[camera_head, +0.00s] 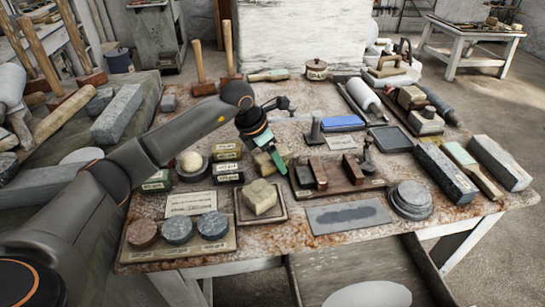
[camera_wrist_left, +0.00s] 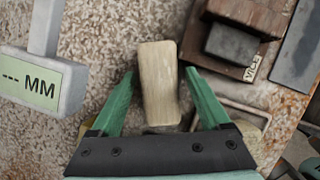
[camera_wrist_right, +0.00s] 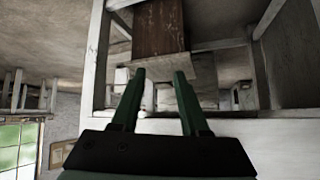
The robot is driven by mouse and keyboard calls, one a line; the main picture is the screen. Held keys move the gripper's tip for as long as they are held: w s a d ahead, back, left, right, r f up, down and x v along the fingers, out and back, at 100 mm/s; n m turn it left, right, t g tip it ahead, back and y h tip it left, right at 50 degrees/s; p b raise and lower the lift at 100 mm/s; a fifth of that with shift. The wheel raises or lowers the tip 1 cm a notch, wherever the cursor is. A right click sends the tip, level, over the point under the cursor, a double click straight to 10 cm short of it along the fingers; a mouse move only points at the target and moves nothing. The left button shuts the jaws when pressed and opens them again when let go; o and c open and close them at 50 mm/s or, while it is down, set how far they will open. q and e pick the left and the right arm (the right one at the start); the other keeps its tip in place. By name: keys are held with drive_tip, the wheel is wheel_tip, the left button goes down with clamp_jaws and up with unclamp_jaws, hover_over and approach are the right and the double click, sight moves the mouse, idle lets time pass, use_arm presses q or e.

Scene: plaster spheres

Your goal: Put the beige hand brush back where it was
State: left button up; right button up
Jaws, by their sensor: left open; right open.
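A beige oblong block, which looks like the hand brush (camera_wrist_left: 158,82), lies between the fingers of my left gripper (camera_wrist_left: 163,92) in the left wrist view. The fingers are open, with a gap visible on each side of it. In the head view my left gripper (camera_head: 279,160) points down over the middle of the table, and the brush (camera_head: 264,163) shows just beside its green fingers. I cannot see its bristles or whether it rests fully on the table. My right gripper (camera_wrist_right: 157,85) is open and empty in the right wrist view; it is outside the head view.
A tray with a beige block (camera_head: 260,197) stands just in front of the left gripper. Small labelled boxes (camera_head: 228,165) are to its left, a wooden vice board (camera_head: 338,180) to its right. A gauge with an MM display (camera_wrist_left: 38,85) lies close by. The table is crowded.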

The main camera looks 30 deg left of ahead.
use_arm(q)
drive_tip(key=shift+r, duration=0.3)
drive_tip(key=v, duration=1.2)
drive_tip(key=shift+f, duration=0.15)
idle(0.9)
